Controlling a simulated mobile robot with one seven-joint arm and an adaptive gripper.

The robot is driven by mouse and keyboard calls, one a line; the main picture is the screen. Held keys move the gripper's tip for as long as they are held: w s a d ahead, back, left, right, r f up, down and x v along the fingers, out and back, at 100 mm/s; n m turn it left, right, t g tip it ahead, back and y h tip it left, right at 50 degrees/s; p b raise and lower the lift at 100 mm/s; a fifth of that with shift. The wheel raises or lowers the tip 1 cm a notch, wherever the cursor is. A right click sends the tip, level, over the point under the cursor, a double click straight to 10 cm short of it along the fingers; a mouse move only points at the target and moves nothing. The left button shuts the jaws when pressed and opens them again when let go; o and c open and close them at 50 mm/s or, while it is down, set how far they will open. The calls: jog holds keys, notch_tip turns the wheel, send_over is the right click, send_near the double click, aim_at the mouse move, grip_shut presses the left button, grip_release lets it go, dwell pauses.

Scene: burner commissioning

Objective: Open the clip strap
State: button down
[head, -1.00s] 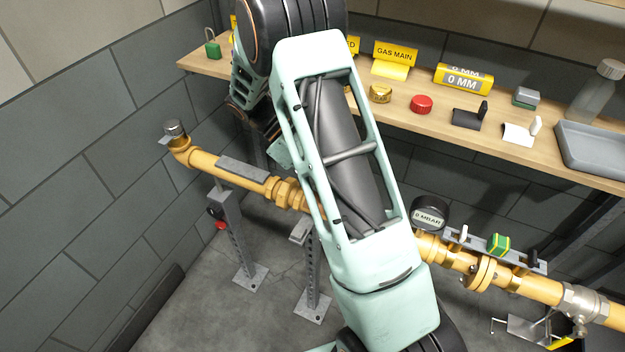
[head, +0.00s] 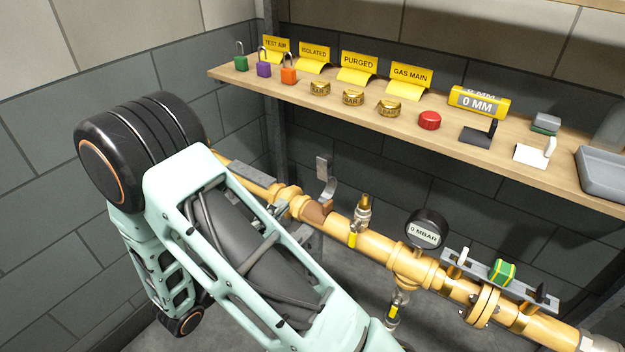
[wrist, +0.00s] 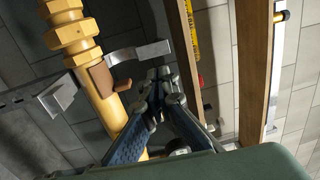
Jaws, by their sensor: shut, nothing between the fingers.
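The clip strap (head: 328,184) is a curved metal band with a flat tab at its top. In the head view it stands up from the yellow pipe (head: 375,245), beside a brown collar (head: 317,211) on the pipe. In the wrist view the metal band (wrist: 145,52) reaches out to the right of the pipe, away from its surface, and the brown collar (wrist: 102,80) shows too. My gripper (wrist: 158,74) is shut and empty, its fingertips just below the band in the picture; I cannot tell whether they touch it. My arm hides part of the pipe in the head view.
A pressure gauge (head: 426,229) and small valve (head: 363,212) rise from the pipe to the right. A wooden shelf (head: 330,100) above holds padlocks, yellow signs, brass caps and a red cap (head: 429,120). A grey tray (head: 603,172) sits at its right end.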

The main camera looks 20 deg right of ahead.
aim_at(322, 163)
jog(key=x, duration=1.4)
jog(key=shift+s+f, duration=0.1)
jog(key=shift+w+d+r+g+p, duration=0.25)
jog(key=shift+r+p, duration=0.2)
jog(key=shift+p, duration=0.7)
jog(key=shift+w+d+r+g+y+p, duration=0.2)
jog(key=shift+d+y+p, duration=0.25)
jog(key=shift+p, duration=0.55)
jog(key=shift+p+x, duration=0.55)
jog(key=shift+x, duration=0.7)
jog(key=shift+f, duration=0.15)
